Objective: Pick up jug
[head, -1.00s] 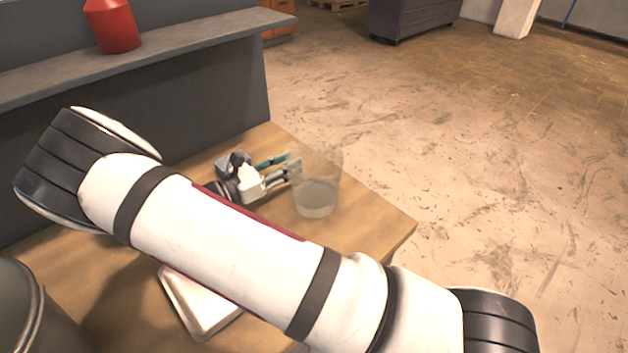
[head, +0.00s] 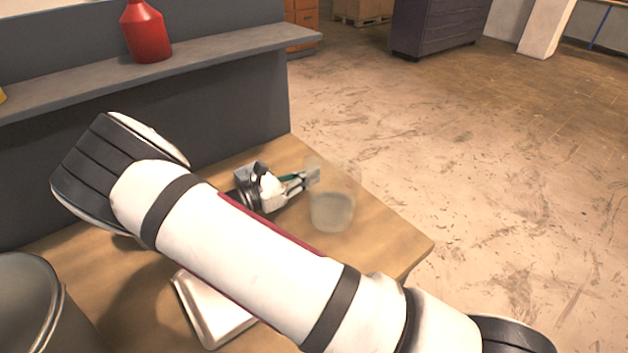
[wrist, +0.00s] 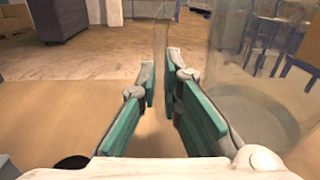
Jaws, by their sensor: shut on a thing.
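The jug (head: 333,208) is clear and see-through, upright at the right part of the wooden table, near its edge. My gripper (head: 313,178) reaches it from the left, with its teal-padded fingers at the jug's left side. In the wrist view the jug's body (wrist: 262,100) fills the right side, beyond the right finger. My gripper (wrist: 161,82) is shut on a thin clear part of the jug between the fingertips, which looks like its handle. The clear material makes the exact contact hard to see. The jug appears to rest on the table.
The wooden table (head: 395,243) has a bare right corner. A white tray (head: 205,325) lies under my arm, and a grey metal pot (head: 25,305) stands at the lower left. A red bottle (head: 146,32) stands on the grey shelf (head: 215,52) behind.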

